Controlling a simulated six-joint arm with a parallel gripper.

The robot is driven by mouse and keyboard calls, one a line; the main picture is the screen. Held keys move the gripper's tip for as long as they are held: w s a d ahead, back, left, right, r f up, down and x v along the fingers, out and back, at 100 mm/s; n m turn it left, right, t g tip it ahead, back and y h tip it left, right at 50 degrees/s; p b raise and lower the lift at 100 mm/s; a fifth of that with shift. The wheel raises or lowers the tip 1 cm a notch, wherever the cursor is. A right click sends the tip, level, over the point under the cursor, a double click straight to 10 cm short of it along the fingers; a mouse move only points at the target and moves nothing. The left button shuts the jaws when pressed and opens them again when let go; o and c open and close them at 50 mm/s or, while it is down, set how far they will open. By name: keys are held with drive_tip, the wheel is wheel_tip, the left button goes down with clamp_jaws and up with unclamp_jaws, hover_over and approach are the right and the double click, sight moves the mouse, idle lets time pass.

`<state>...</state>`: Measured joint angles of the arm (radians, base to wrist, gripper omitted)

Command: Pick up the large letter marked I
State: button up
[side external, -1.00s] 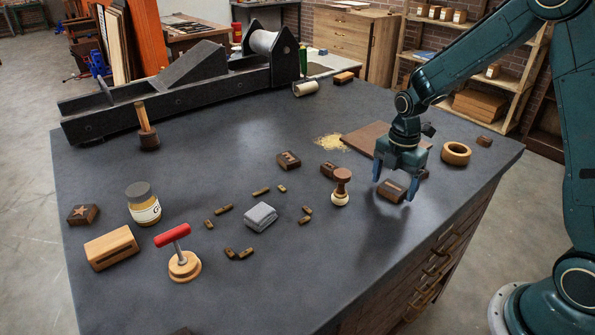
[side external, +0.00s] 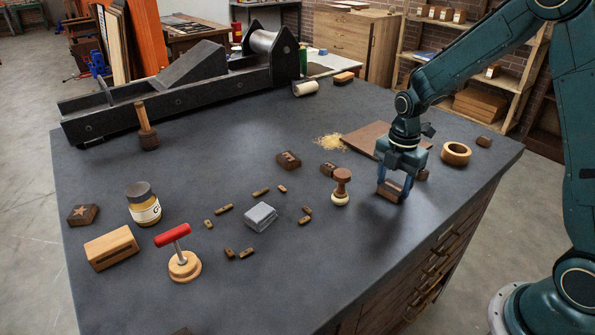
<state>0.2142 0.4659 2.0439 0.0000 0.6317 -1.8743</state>
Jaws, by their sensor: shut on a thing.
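My gripper (side external: 392,192) points down near the right edge of the dark bench. It is shut on a brown wooden block (side external: 389,193), with a blue finger on each side. The block looks to be at or just above the bench top; I cannot tell whether it touches. The mark on it is too small to read. Other dark brown blocks of similar size lie nearby: one at the middle of the bench (side external: 288,160), one behind the stamp (side external: 328,170), and one partly hidden behind my gripper (side external: 422,174).
A wooden stamp (side external: 341,187) stands just left of my gripper. A brown board (side external: 368,138) lies behind it, and a wooden ring (side external: 456,153) to the right. Several tiny blocks surround a grey block (side external: 260,216). A red-handled press (side external: 183,255) and jar (side external: 143,204) stand left.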

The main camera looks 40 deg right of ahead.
sight(392, 186)
wheel_tip(392, 186, up, 20)
idle(0.8)
idle(0.5)
